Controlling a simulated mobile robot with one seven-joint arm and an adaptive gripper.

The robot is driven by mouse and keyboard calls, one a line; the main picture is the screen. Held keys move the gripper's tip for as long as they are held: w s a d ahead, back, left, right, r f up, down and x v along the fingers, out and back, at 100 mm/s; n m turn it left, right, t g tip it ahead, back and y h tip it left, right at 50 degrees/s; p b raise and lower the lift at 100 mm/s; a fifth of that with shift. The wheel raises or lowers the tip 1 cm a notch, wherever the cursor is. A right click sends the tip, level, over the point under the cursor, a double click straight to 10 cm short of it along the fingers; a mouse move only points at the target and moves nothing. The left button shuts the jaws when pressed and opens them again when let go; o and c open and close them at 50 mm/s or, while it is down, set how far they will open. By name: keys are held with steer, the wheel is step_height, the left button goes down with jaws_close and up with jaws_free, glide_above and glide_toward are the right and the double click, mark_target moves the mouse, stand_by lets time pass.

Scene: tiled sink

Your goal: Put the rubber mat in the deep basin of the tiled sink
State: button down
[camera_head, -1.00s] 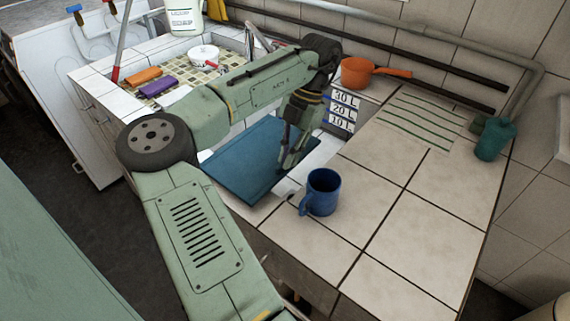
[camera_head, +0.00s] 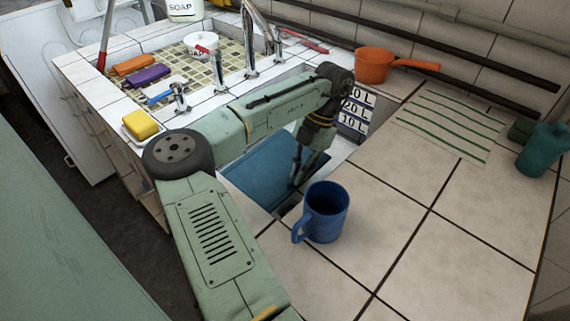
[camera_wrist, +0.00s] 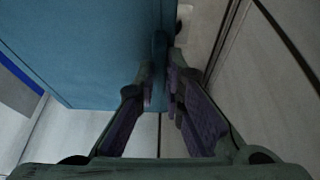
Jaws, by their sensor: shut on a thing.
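The rubber mat (camera_head: 262,178) is a flat teal-blue sheet, seen at a slant in the opening of the deep basin (camera_head: 356,112), whose far wall carries litre marks. My gripper (camera_head: 299,178) is down at the opening and shut on the mat's right edge. The mat also fills the upper left of the wrist view (camera_wrist: 90,45), with its edge between my fingertips (camera_wrist: 160,80). My arm hides part of the mat and of the basin. I cannot tell whether the mat touches the basin floor.
A blue mug (camera_head: 327,212) stands close to the opening's near right corner. An orange pan (camera_head: 374,66) is behind the basin. Taps (camera_head: 250,62), a yellow sponge (camera_head: 141,125) and a shallow tiled basin (camera_head: 180,75) lie left. The right counter (camera_head: 450,200) is largely clear.

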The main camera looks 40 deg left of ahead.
step_height(320, 180, down, 9)
steer(key=shift+r+p, duration=0.2)
steer(key=shift+p, duration=0.45)
steer(key=c, duration=1.7)
jaws_free()
steer(key=shift+d+r, duration=0.1)
